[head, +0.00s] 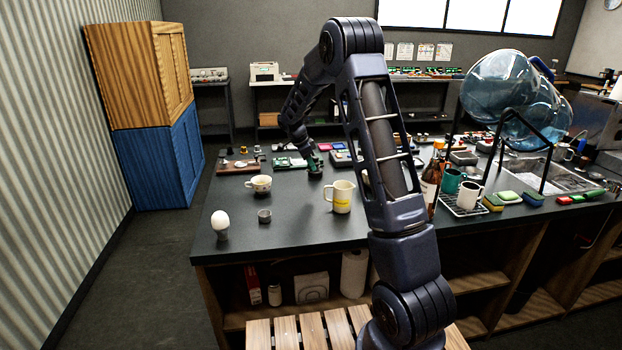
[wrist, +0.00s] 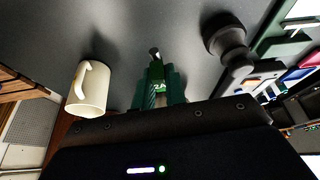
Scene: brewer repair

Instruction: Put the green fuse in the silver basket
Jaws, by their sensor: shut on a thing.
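My gripper (head: 315,166) is low over the dark counter, toward its far side. In the wrist view my gripper (wrist: 157,88) is shut on a small green piece with a metal end (wrist: 154,53), which looks like the green fuse. The jaws hide most of it. A small grey metal cup (head: 264,215), which may be the silver basket, stands near the counter's front left. It is apart from my gripper, nearer the front edge.
A cream jug with a yellow band (head: 340,197), a patterned cup (head: 258,184) and an egg on a stand (head: 220,221) stand on the counter. A black knobbed tool (wrist: 229,45) is beside my gripper in the wrist view. Bare counter lies around the grey cup.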

